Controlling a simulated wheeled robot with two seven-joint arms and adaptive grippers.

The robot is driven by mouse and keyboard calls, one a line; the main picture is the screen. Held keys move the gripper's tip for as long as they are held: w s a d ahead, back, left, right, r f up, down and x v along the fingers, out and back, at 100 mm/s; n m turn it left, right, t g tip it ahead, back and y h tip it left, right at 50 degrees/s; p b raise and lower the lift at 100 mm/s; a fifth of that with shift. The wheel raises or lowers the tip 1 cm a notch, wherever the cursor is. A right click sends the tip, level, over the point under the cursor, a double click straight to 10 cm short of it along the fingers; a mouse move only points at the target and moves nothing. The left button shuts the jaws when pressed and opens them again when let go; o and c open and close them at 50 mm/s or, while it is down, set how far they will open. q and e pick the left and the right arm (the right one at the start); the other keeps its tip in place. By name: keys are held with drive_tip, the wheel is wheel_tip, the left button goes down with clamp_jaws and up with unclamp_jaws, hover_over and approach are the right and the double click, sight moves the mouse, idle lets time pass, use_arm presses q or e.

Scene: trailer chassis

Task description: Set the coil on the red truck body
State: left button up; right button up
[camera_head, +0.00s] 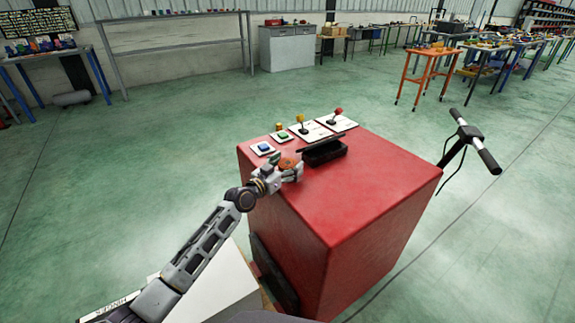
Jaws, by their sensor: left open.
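The red truck body (375,185) is a large red box in the middle of the head view, with a flat top. My left gripper (287,166) is over the near left edge of that top, with its jaws open. A small orange-brown round thing (288,162), perhaps the coil, shows at its fingertips. I cannot tell whether it touches the fingers or rests on the red top. A small gold cylinder (279,127) stands at the far left edge of the top. My right gripper is not in view.
White plates with a blue button (264,147), a green button (283,136), a yellow-knobbed lever (301,121) and a red-knobbed lever (336,114) line the far edge. The top's near right part is clear. Black handlebars (470,137) stand at right.

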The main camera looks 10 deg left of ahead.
sight(282, 168)
use_arm(q)
drive_tip(key=shift+r, duration=0.1)
drive_tip(key=shift+s+a, duration=0.35)
drive_tip(key=shift+s, duration=0.3)
drive_tip(key=shift+p+v, duration=0.4)
drive_tip(key=shift+v, duration=1.55)
drive_tip(key=v, duration=0.6)
drive_tip(key=shift+s, duration=0.3)
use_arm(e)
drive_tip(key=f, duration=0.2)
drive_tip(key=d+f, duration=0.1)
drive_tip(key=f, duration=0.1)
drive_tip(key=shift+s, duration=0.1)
use_arm(q)
drive_tip(key=shift+a, duration=0.1)
